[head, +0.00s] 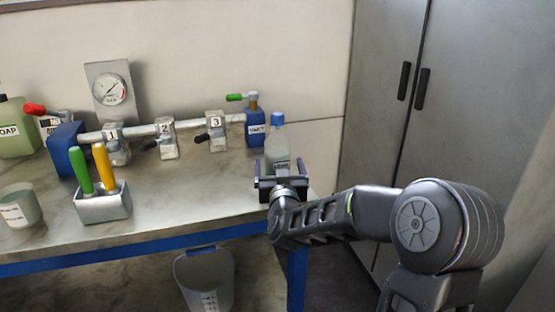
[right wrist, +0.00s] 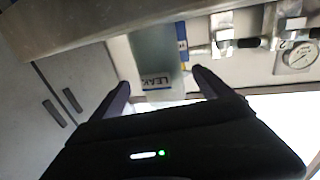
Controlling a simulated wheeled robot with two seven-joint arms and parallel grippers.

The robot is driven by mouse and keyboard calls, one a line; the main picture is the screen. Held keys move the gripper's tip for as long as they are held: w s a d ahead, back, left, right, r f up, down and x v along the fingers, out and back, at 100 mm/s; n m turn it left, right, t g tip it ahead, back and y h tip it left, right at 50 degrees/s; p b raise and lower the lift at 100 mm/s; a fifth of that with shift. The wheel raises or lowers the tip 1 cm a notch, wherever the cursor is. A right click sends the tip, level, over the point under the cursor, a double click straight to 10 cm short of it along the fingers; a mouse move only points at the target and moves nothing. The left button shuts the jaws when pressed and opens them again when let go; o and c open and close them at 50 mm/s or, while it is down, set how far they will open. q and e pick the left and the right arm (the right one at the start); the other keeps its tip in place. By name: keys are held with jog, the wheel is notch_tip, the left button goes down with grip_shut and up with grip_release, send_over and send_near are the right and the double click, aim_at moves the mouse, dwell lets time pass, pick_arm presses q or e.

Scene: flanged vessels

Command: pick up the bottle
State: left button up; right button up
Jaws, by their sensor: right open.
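The bottle (head: 276,143) is clear and pale with a blue cap, and it stands upright at the right end of the bench. My right gripper (head: 279,167) is in front of it, open, with one finger toward each side of the bottle's lower part. The right wrist view shows the bottle (right wrist: 156,52) upside down, with a label reading LEAK, in the gap between the two open fingers of the gripper (right wrist: 161,82). I cannot tell how deep it sits between them. My left gripper is not in view.
A blue block with a green-handled valve (head: 255,128) stands just left of the bottle. A pipe with clamps (head: 165,128), a gauge (head: 112,89) and a tool holder (head: 104,206) are further left. Grey cabinet doors (head: 385,90) stand to the right.

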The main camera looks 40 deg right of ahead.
aim_at(277, 156)
jog(key=x, duration=0.5)
jog(key=shift+w+p, duration=0.15)
jog(key=shift+p, duration=0.15)
jog(key=shift+r, duration=0.1)
grip_shut()
dwell(1.0)
